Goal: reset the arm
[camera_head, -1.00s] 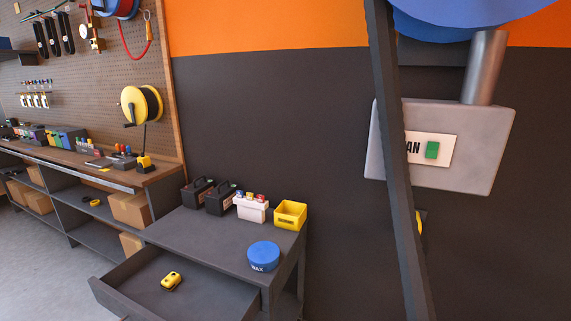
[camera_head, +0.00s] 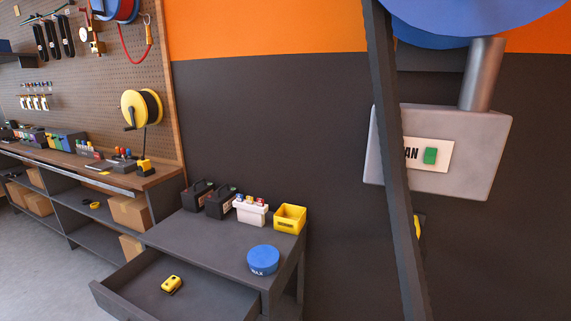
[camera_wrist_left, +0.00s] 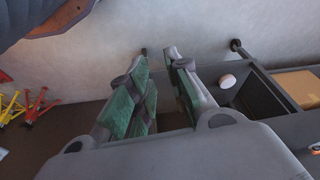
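My left gripper (camera_wrist_left: 160,62) shows in the left wrist view. Its two fingers with green pads stand apart, with a gap between them and nothing held there. Pale grey floor shows beyond the fingertips. In the head view neither gripper is in sight. My right gripper is not seen in any view.
A dark side table (camera_head: 208,237) with an open drawer (camera_head: 140,290) holds a yellow bin (camera_head: 289,218) and a blue tin (camera_head: 263,260). A grey box with a green button (camera_head: 430,156) is at right, behind a dark post (camera_head: 393,150). Red stands (camera_wrist_left: 38,107) show in the wrist view.

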